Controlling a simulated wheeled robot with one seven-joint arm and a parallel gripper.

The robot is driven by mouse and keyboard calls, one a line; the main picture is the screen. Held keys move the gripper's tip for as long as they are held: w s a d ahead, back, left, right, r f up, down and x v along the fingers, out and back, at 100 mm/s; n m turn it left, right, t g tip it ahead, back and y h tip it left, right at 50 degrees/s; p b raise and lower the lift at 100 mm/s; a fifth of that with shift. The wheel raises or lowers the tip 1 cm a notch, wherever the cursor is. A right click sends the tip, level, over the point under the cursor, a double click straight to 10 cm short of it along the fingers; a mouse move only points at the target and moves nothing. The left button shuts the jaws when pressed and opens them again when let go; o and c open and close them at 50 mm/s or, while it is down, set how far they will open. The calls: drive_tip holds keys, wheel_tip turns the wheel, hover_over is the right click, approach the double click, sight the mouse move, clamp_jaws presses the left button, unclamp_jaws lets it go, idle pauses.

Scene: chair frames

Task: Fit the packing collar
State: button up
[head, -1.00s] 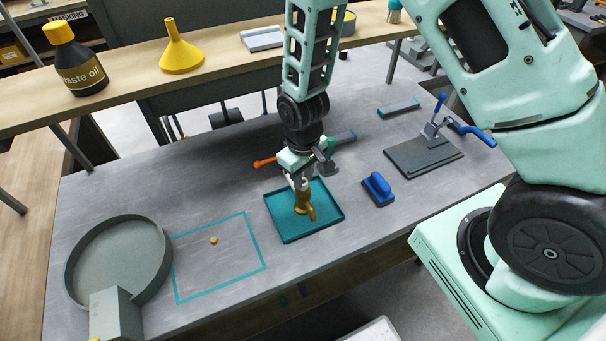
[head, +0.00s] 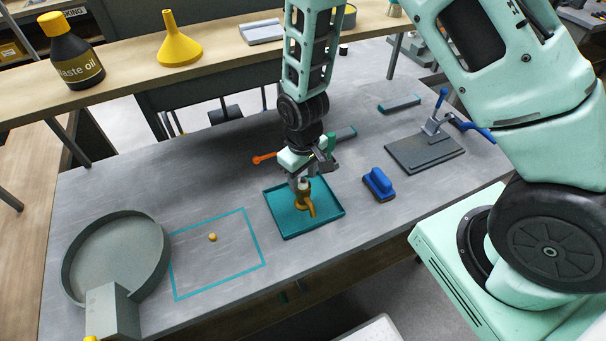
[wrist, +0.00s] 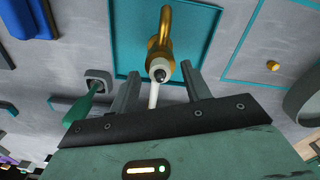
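A brass tap (head: 306,203) with a curved spout stands in a teal tray (head: 283,229). In the wrist view the tap (wrist: 160,45) shows a dark round opening at its top, and a pale stem (wrist: 153,95) runs from there towards my gripper. My gripper (head: 302,180) is above the tap. Its two fingers (wrist: 160,85) are apart, one on each side of the stem, with gaps on both sides. A small brass-coloured piece (head: 212,237) lies inside a teal outline on the bench; it is too small to tell whether it is the collar.
A grey round pan (head: 75,290) stands at the left beside a grey block (head: 112,312). A blue-handled brush (head: 378,184) and a grey plate with a lever clamp (head: 424,152) are to the right. A shelf behind holds a waste oil bottle (head: 72,55) and yellow funnel (head: 180,50).

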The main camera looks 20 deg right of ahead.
drive_tip(key=shift+r, duration=0.1)
wheel_tip(320, 180, up, 17)
drive_tip(key=b, duration=0.3)
idle(0.5)
drive_tip(key=shift+r, duration=0.1)
drive_tip(key=s+a+n+b, duration=0.1)
drive_tip(key=s+a+b, duration=0.1)
drive_tip(key=s, duration=0.8)
drive_tip(key=s+a+n+b, duration=0.2)
drive_tip(key=s+a, duration=0.2)
drive_tip(key=s, duration=0.6)
drive_tip(key=shift+a+f+n+y+b, duration=0.15)
drive_tip(key=shift+f+n+y+b, duration=0.2)
drive_tip(key=shift+f, duration=0.1)
